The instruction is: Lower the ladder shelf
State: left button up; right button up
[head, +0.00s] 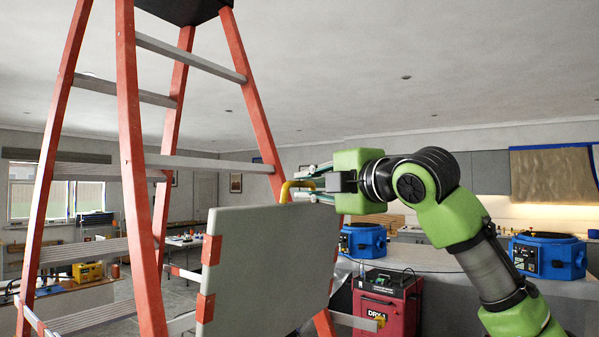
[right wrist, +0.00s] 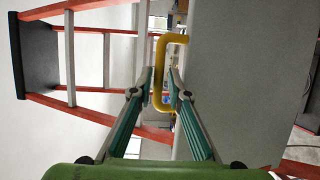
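The ladder (head: 130,150) has orange-red rails and grey steps and stands at the left of the head view. Its shelf (head: 270,265) is a flat grey panel with orange corner pieces, standing steeply upright at the ladder's side. A yellow handle (head: 291,186) rises at the shelf's top edge; it also shows in the right wrist view (right wrist: 159,75). My right gripper (head: 312,184) is at this handle, with its fingers apart on either side of the bar. In the right wrist view, small gaps appear between bar and fingertips (right wrist: 160,78). My left gripper is not in view.
A red DRX machine (head: 385,305) stands behind the shelf. Blue machines (head: 362,240) (head: 548,256) sit on the counter behind. A table and a yellow case (head: 88,272) are at the far left. Open air lies above the shelf.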

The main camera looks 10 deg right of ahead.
jog(key=shift+p+x, duration=0.45)
jog(key=shift+x, duration=0.9)
